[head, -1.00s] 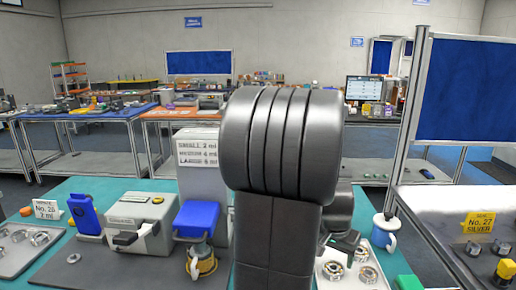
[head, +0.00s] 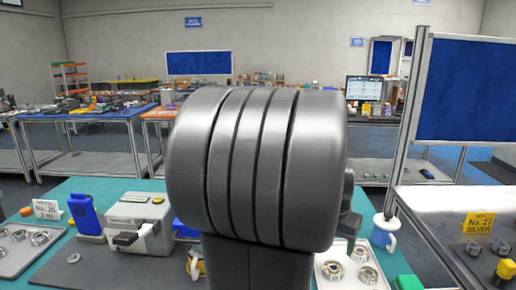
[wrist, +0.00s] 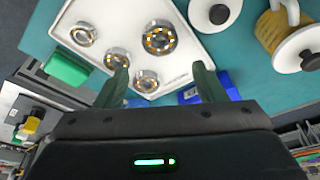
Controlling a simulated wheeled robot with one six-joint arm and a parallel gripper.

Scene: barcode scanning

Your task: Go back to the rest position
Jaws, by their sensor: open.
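My gripper (wrist: 160,86) shows in the wrist view with its two dark green fingers spread apart and nothing between them. It is above the teal table (wrist: 250,85), with the fingers over the near edge of a white tray (wrist: 128,20) holding several metal ring bearings (wrist: 157,38). In the head view my large dark arm link fills the middle and hides the gripper and much of the table behind it. The same tray (head: 336,250) shows at the right of my arm.
A grey machine (head: 140,222), a blue device (head: 85,214) and another tray (head: 25,250) stand at the left. A light blue mug (head: 385,232) and a green block (head: 408,283) are at the right.

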